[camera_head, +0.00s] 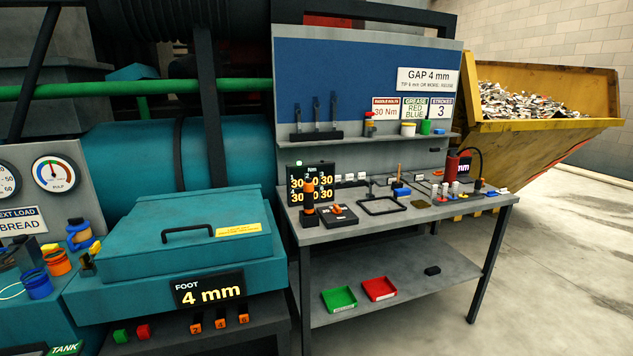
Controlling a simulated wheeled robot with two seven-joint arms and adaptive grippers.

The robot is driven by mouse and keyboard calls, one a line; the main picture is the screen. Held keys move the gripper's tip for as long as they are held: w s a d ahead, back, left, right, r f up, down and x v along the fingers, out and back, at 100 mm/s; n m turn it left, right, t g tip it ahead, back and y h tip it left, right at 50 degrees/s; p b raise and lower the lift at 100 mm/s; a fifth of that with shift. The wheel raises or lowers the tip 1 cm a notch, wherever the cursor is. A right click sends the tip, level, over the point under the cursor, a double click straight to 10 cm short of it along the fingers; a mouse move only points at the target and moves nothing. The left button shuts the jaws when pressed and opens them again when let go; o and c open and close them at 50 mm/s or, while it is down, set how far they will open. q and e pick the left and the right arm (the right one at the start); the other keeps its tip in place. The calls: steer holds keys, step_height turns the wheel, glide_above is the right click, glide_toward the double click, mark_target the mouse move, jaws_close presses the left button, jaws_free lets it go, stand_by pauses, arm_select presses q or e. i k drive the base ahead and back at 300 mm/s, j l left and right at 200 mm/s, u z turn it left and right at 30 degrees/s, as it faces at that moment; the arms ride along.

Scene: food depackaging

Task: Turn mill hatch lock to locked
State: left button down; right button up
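The teal mill hatch (150,262) is a flat lid that looks closed on the teal housing at the lower left. It has a black bar handle (188,232) and a yellow label (239,230). A small dark fitting with a yellow top (87,262) sits by the hatch's left edge. I cannot tell whether it is the hatch lock, nor its position. Neither of my grippers shows in this view.
A "FOOT 4 mm" display (208,289) is on the housing front. A grey workbench (345,232) with tools stands right of it. A yellow skip (545,135) is behind. Open floor lies at right.

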mark_target(96, 247)
steer(key=u, duration=1.5)
